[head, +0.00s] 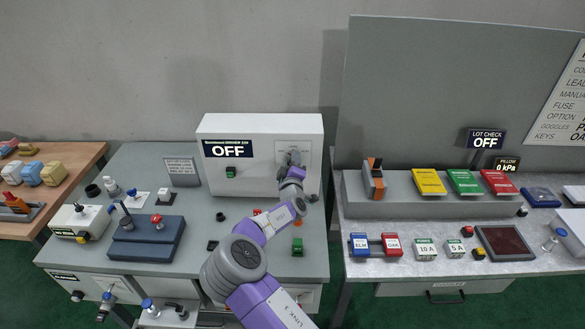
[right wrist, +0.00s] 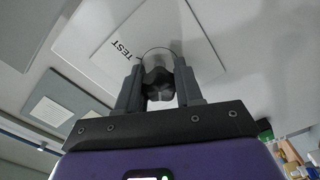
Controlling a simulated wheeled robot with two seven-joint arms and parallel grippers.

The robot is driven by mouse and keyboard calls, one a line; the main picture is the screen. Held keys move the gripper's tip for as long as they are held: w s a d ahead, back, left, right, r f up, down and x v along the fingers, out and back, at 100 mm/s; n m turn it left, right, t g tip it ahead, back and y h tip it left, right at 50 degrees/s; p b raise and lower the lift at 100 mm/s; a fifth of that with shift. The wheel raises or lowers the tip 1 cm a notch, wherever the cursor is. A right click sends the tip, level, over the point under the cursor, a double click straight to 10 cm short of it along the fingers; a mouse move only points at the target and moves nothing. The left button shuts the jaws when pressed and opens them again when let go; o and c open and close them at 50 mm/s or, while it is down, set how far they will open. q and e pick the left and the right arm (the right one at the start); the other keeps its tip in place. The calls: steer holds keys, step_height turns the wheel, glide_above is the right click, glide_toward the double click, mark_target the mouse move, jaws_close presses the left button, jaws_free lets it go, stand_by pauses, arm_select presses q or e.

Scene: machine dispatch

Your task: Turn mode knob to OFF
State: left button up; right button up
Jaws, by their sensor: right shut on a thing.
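The mode knob (right wrist: 158,82) is a dark lobed knob on a light plate of the white machine (head: 262,125). The machine stands at the back of the grey bench, and its black display (head: 228,149) reads OFF. My right gripper (head: 292,162) reaches up to the knob plate (head: 307,152) and hides most of the knob in the head view. In the right wrist view its two fingers (right wrist: 160,88) are shut on the knob, one on each side. The word TEST shows on the plate beside the knob. My left gripper is not in view.
A green button (head: 231,172) is on the machine's front, left of the knob. A dark blue box (head: 146,240) and a white valve box (head: 79,221) stand at the left of the bench. A grey ledge (head: 400,205) with coloured blocks is on the right table.

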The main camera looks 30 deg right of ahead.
steer(key=shift+n+b, duration=0.35)
steer(key=shift+n, duration=0.35)
steer(key=o, duration=1)
steer(key=shift+o, duration=0.2)
steer(key=shift+s, duration=0.1)
steer(key=v, duration=0.7)
steer(key=shift+a, duration=0.2)
steer(key=shift+s, duration=0.15)
